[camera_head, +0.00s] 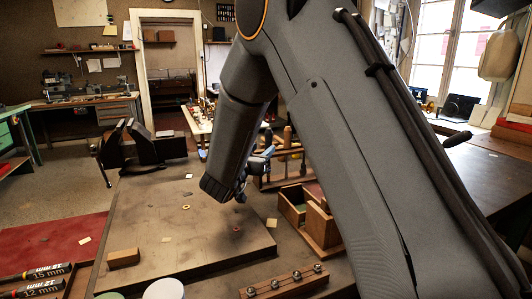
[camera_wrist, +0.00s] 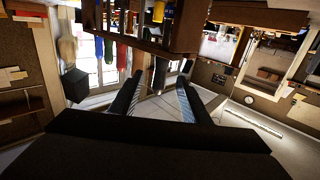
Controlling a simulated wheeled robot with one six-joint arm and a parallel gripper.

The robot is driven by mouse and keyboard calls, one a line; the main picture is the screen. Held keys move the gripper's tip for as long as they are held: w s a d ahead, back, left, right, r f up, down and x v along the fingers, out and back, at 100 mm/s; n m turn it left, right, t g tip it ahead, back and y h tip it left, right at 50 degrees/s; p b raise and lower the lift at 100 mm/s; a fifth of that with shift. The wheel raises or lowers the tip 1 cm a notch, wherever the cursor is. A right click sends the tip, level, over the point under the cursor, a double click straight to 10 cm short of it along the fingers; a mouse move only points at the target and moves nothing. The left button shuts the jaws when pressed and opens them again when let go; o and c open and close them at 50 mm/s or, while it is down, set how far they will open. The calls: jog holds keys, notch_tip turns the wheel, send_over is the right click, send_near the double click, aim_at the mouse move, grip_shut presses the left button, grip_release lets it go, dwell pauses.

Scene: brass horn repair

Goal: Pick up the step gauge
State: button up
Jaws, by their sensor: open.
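I cannot pick out the step gauge for certain in either view. In the head view, two black cylinders marked 15 mm (camera_head: 40,272) and 12 mm (camera_head: 38,287) lie at the lower left corner, cut by the frame edge. My gripper (camera_wrist: 160,79) is open in the wrist view, with two dark fingers apart and nothing held between them. In the head view my forearm hides most of the gripper, above the far right part of the bench board. The wrist view looks across the room and appears upside down.
A board (camera_head: 150,236) on the bench carries a wooden block (camera_head: 124,258) and small loose pieces. A wooden box (camera_head: 320,225) and a strip with metal knobs (camera_head: 285,284) are at its right. A black vise (camera_head: 150,150) stands behind. A tool rack (camera_wrist: 150,38) hangs across the wrist view.

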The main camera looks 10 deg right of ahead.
aim_at(267, 144)
jog(key=x, duration=0.2)
jog(key=shift+w+d+r+p, duration=0.1)
jog(key=shift+w+d+p, duration=0.1)
jog(key=shift+p, duration=0.1)
jog(key=shift+p+x, duration=0.85)
jog(key=shift+x, duration=1.85)
jog(key=shift+a, duration=0.15)
grip_shut()
